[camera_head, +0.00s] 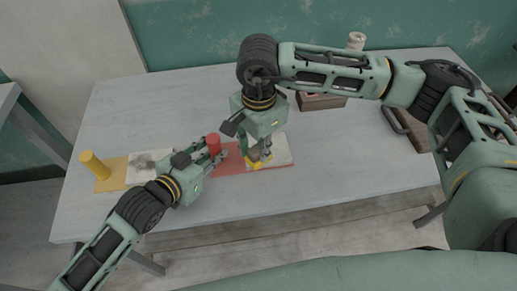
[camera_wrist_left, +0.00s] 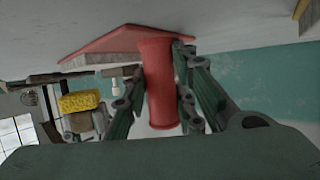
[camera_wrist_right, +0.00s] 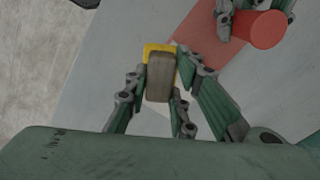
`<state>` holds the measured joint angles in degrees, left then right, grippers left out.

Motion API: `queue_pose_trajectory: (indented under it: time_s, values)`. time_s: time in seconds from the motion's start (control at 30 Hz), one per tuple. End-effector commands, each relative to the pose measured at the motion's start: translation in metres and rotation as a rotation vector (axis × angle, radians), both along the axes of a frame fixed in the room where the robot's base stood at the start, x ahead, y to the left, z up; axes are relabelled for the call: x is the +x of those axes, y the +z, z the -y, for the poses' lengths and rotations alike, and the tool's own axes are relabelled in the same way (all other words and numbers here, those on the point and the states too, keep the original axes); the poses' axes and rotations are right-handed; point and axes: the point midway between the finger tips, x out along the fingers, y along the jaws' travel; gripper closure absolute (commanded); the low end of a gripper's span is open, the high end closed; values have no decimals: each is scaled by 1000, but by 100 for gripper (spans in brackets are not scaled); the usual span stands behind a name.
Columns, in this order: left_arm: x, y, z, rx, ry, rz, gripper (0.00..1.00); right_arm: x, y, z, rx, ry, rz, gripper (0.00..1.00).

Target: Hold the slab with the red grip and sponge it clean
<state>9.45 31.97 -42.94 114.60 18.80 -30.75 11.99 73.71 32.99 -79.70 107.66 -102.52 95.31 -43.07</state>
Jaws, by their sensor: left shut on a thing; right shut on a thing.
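The red grip (camera_head: 214,144) is an upright red cylinder on a red board (camera_head: 232,160) near the table's front. My left gripper (camera_head: 212,152) is shut around the red grip, which also shows between its fingers in the left wrist view (camera_wrist_left: 158,85). A whitish slab (camera_head: 281,148) lies at the right end of the red board. My right gripper (camera_head: 260,153) points down over this slab, shut on a yellow sponge with a brown back (camera_wrist_right: 160,75). The sponge is low at the slab; whether they touch is unclear. My right gripper hides part of the slab.
A yellow grip (camera_head: 94,164) on a yellow board with a grey-smudged white slab (camera_head: 147,163) stands at the left. A brown box (camera_head: 322,101), a pale cylindrical thing (camera_head: 356,41) and a dark tray (camera_head: 408,128) are further back and right. The back left of the table is clear.

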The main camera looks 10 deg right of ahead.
Motion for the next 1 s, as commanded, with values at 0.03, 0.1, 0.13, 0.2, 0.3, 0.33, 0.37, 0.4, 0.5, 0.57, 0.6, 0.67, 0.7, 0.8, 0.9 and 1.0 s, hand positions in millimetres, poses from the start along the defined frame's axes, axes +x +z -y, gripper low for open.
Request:
queue_pose_trajectory:
  time_s: [0.03, 0.1, 0.13, 0.2, 0.3, 0.33, 0.37, 0.4, 0.5, 0.57, 0.6, 0.67, 0.7, 0.8, 0.9, 1.0]
  values:
    - [0, 0, 0, -1, 0, -1, 100, 1, 6, 0, 1, -1, 4, 100]
    - [0, 0, 0, -1, 0, -1, 100, 1, 12, 0, 0, -1, 3, 100]
    - [0, 0, 0, -1, 0, -1, 100, 1, 15, 0, 0, -1, 3, 100]
    - [0, 0, 0, 0, 0, -1, 100, 1, 21, 0, 1, 0, 4, 100]
    - [0, 0, 0, 0, 0, -1, 100, 1, 31, 0, 1, 0, 4, 100]
    - [0, 0, 0, 0, 0, -1, 100, 1, 33, 0, 1, 0, 4, 100]
    - [0, 0, 0, 0, 0, -1, 100, 1, 35, 0, 2, 0, 4, 100]
    - [0, 0, 0, 0, 0, -1, 100, 1, 38, 0, 1, 0, 3, 100]
    - [0, 0, 0, 0, 0, -1, 100, 1, 44, 0, 0, 0, 2, 100]
    - [0, 0, 0, 0, 0, -1, 100, 1, 46, 0, 0, 0, 2, 100]
    - [0, 0, 0, 0, 0, -1, 100, 1, 47, 0, 0, 0, 2, 100]
    - [0, 0, 0, 0, 0, -1, 100, 1, 48, 0, 0, 0, 2, 100]
    - [0, 0, 0, 0, 0, -1, 100, 1, 48, 0, 1, 0, 2, 100]
    - [0, 0, 0, 0, 0, -1, 100, 1, 48, 0, 1, 0, 2, 100]
    - [0, 0, 0, 0, 0, -1, 100, 1, 48, 0, 1, 0, 2, 100]
    - [0, -1, 0, 1, 0, -2, 100, 1, 48, 0, 1, 0, 2, 100]
